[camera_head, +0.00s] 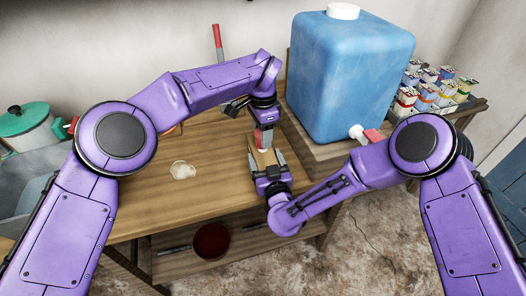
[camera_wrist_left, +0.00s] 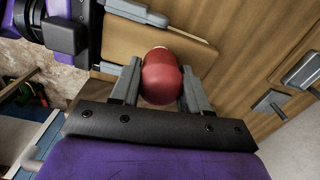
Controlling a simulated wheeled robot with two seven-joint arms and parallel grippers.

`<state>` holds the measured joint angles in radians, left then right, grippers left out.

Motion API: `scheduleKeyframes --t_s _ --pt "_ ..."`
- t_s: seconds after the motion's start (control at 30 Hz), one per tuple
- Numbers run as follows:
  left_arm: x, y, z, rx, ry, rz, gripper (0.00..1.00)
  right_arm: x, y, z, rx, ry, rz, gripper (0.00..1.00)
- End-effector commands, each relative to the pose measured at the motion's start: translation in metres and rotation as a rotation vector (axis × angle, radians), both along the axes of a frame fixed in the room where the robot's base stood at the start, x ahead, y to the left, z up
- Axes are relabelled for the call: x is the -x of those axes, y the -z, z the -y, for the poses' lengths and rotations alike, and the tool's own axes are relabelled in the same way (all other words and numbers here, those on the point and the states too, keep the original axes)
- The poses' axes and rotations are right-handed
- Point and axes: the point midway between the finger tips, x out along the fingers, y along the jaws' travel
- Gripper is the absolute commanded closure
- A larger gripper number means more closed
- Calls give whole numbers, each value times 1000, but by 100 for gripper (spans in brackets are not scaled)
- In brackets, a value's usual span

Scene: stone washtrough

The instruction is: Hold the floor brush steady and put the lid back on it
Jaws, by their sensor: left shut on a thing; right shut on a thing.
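My left gripper (camera_head: 264,138) is shut on a rounded red piece, seemingly the lid (camera_wrist_left: 162,78), above the wooden table. In the left wrist view the red piece sits between the two grey fingers. My right gripper (camera_head: 267,165) is shut on a tan, flat piece, seemingly the floor brush (camera_head: 264,157), just in front of the left gripper. The tan piece also shows behind the red piece in the left wrist view (camera_wrist_left: 135,42). The red piece is close to it; I cannot tell whether they touch. Bristles are not visible.
A large blue water container (camera_head: 350,75) with a tap stands right of the grippers. A pale clear item (camera_head: 182,170) lies on the wooden table (camera_head: 150,205). A dark red bowl (camera_head: 211,241) is below. A teal-lidded pot (camera_head: 25,122) stands left.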

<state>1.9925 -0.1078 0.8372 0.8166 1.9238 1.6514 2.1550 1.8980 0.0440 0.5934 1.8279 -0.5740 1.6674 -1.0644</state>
Motion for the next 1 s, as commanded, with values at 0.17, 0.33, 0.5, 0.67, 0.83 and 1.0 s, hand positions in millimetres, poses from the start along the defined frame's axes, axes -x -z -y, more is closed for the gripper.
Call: scheduleKeyframes --t_s 0.17,0.33,0.5,0.67,0.83,1.0 --pt "-1 1 0 4 561 0 91 0 0 0 0 0 0 100" --pt "-1 1 -1 3 1116 1 91 0 0 0 0 0 0 100" --pt "-1 1 -1 2 1670 2 91 0 0 0 0 -1 0 100" --pt "-1 1 -1 0 2187 0 91 0 0 0 0 -1 0 100" --pt "-2 1 -1 -2 2739 0 91 0 0 0 0 -1 -1 100" --pt "-2 2 -1 3 -3020 1 91 1 0 0 0 -2 -1 100"
